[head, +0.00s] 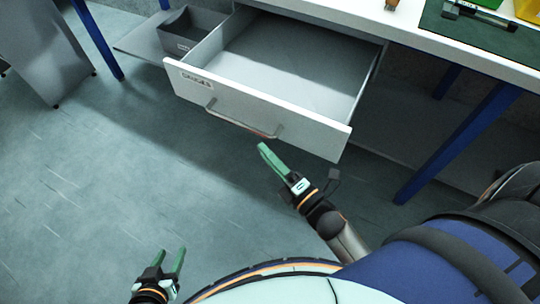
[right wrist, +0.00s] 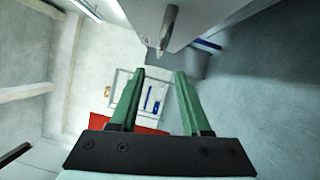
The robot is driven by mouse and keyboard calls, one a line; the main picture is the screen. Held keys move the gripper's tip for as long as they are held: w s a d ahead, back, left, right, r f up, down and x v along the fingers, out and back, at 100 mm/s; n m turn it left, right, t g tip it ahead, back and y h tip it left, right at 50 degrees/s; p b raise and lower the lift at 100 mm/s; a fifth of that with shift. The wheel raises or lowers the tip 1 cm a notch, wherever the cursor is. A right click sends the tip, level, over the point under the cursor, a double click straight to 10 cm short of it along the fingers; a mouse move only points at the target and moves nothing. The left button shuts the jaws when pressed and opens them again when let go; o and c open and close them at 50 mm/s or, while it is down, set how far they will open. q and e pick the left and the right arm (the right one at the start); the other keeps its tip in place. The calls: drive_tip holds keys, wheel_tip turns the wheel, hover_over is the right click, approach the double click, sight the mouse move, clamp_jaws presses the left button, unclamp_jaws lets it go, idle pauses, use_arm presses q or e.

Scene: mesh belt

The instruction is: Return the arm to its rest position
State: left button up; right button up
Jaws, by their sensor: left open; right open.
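My right gripper (head: 265,150) has green fingers and is just in front of the open drawer (head: 255,107), below its handle (head: 240,124) in the head view. A gap shows between its fingertips and the handle. In the right wrist view its fingers (right wrist: 161,75) are apart with nothing between them, and the handle (right wrist: 166,28) shows beyond them. My left gripper (head: 173,250) is at the bottom left of the head view, open and empty above the floor.
The drawer is pulled out under a white worktop (head: 420,40) and looks empty. A dark grey bin (head: 185,32) stands on a shelf beside it. Blue table legs (head: 455,145) stand to the right and left. The floor (head: 100,170) at left is clear.

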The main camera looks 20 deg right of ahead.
drive_tip(key=shift+s+d, duration=0.1)
drive_tip(key=shift+s, duration=0.2)
idle(0.4)
drive_tip(key=s+a+f+m+g+h, duration=0.15)
drive_tip(key=s+f+m+g, duration=0.75)
drive_tip(key=m, duration=1)
use_arm(q)
drive_tip(key=s+a+r+p, duration=0.1)
drive_tip(key=a+r+p, duration=0.2)
drive_tip(key=r+p, duration=0.8)
drive_tip(key=p, duration=0.4)
drive_tip(key=shift+s+r+n+y+p, duration=0.25)
drive_tip(key=shift+r+n+y+p, duration=0.15)
use_arm(e)
wheel_tip(320, 180, up, 11)
drive_tip(key=s+d+m+h, duration=0.1)
drive_tip(key=s+d+m, duration=0.1)
drive_tip(key=shift+d+f, duration=0.2)
